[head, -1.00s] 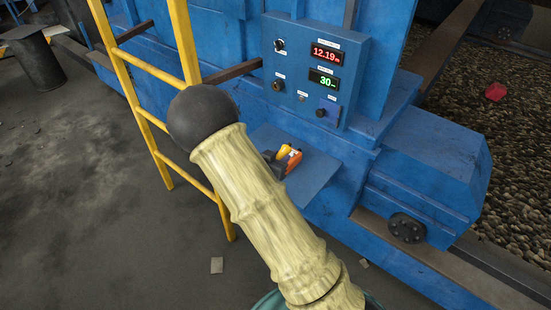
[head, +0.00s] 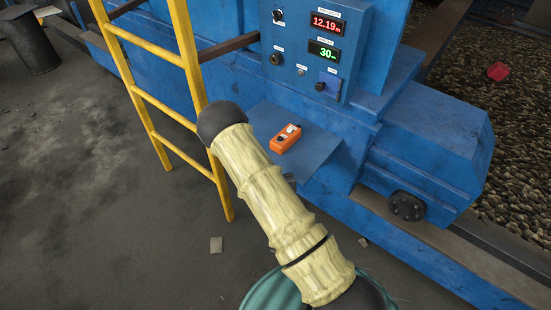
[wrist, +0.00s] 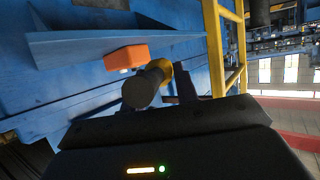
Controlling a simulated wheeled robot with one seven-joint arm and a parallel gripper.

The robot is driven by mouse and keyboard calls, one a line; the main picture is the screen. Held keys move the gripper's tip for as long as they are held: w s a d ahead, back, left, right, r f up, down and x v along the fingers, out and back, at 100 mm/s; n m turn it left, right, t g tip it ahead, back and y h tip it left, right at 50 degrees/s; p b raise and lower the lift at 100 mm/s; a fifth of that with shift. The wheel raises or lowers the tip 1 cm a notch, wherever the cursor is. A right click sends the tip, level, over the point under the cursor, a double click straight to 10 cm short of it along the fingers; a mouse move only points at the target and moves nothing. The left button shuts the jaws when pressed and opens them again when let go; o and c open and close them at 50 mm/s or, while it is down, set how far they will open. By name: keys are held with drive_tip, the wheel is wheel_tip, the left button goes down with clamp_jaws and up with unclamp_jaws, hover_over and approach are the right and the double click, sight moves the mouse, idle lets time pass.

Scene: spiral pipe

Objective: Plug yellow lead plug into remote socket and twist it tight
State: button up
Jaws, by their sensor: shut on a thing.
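The yellow lead plug (wrist: 163,69) is held in my gripper (wrist: 156,88) in the wrist view. It shows a yellow part and a thick dark cylindrical end toward the camera. In the head view my arm hides the plug and most of the gripper. The orange remote (head: 286,138) lies on the blue shelf (head: 262,116), and it also shows just beyond the plug in the wrist view (wrist: 125,58). The blue control panel (head: 350,57) has a dark round fitting (head: 276,59) and a blue-plated fitting (head: 328,84). I cannot read which is the remote socket.
A yellow ladder (head: 186,60) stands left of the shelf, close to my arm. A blue housing (head: 425,140) juts out at the right. Gravel (head: 480,100) with a red object (head: 497,71) lies beyond. The grey floor (head: 90,200) at left is mostly clear.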

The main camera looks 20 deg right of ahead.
wheel_tip(320, 180, down, 7)
drive_tip(key=b, duration=0.5)
drive_tip(key=shift+s+a, duration=0.15)
drive_tip(key=shift+s, duration=0.05)
drive_tip(key=shift+w, duration=0.1)
